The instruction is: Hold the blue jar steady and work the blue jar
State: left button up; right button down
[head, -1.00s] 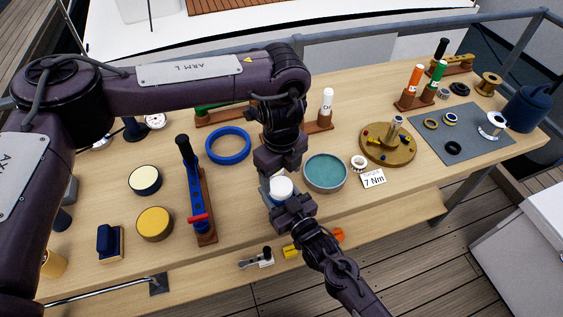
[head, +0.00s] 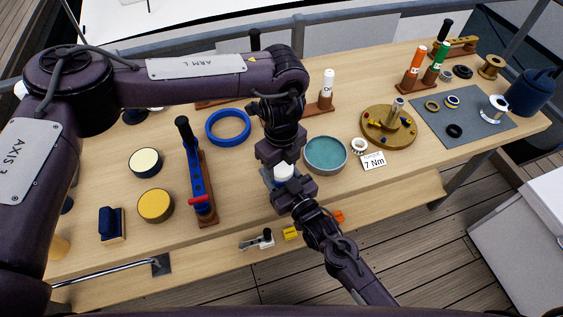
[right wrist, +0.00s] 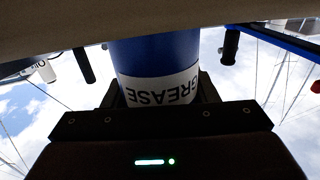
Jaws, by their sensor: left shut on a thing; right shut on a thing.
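The blue jar's white top (head: 284,171) shows between my two grippers in the head view. Most of the jar there is hidden by the jaws. In the right wrist view the blue jar (right wrist: 155,55) fills the middle, with a white label reading GREASE upside down in the picture. My left gripper (head: 278,166) reaches it from the back and is shut on the jar. My right gripper (head: 289,184) comes from the front edge side and is shut on it too. Their exact contact points are hidden.
A teal round dish (head: 325,154) stands close to the right of the jar. A blue ring (head: 228,127) and a blue tool on a wooden stand (head: 206,205) are to the left. A brass disc (head: 388,125) and grey mat (head: 478,140) lie further right.

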pick_arm(q)
jog(key=n, duration=0.5)
pick_arm(e)
jog(key=shift+s+a+r, duration=0.1)
jog(key=shift+a, duration=0.05)
pick_arm(q)
jog(key=n, duration=0.5)
jog(key=shift+w+r, duration=0.1)
pick_arm(e)
jog(key=shift+a, duration=0.1)
pick_arm(q)
jog(key=o, duration=1)
jog(key=shift+c, duration=0.2)
jog(key=shift+o, duration=0.5)
jog(key=shift+d, duration=0.1)
jog(key=shift+s, duration=0.3)
pick_arm(e)
jog(key=shift+d, duration=0.25)
